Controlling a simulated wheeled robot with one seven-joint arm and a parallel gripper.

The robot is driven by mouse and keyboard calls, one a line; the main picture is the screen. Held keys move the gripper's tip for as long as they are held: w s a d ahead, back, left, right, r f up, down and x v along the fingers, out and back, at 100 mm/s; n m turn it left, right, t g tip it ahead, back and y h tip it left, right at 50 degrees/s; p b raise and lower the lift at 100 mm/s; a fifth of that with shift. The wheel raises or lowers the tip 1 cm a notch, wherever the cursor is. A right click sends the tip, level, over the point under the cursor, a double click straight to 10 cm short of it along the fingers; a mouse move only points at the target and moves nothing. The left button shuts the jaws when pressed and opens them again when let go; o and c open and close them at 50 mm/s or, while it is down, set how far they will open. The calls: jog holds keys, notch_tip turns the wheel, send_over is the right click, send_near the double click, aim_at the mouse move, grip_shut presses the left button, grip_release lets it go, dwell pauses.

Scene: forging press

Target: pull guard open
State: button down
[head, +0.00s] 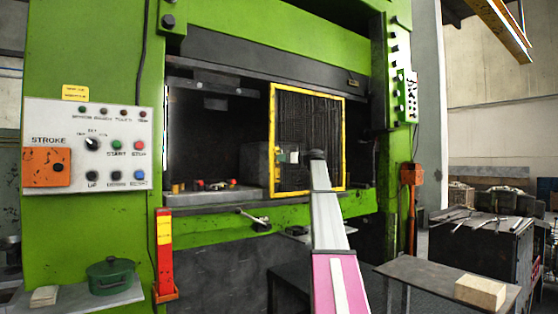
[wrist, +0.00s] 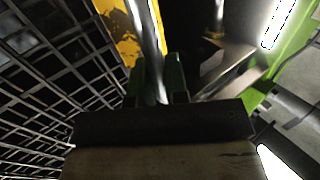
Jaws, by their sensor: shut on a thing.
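The guard (head: 310,120) is a dark mesh panel in a yellow frame, standing across the right part of the press opening in the head view. The left part of the opening is uncovered. In the wrist view its mesh (wrist: 50,70) fills the left side, beside the scratched yellow frame (wrist: 122,35). A metal bar handle (wrist: 152,35) runs along that frame. My gripper (wrist: 160,80) is shut on the handle, with dark green fingers on either side of it. In the head view my arm hides part of the guard's lower edge, and the grip is small there.
The green press has a control panel (head: 88,145) at left and a button box (head: 407,95) at right. Small parts lie on the press bed (head: 215,197). A table (head: 440,278) with a wooden block (head: 480,291) stands front right. A red-yellow post (head: 165,255) stands at left.

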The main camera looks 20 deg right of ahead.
jog(key=c, duration=1.1)
grip_release()
jog(key=shift+c, duration=0.2)
jog(key=v, duration=1)
jog(key=shift+s+d, duration=0.25)
jog(key=shift+s, duration=0.05)
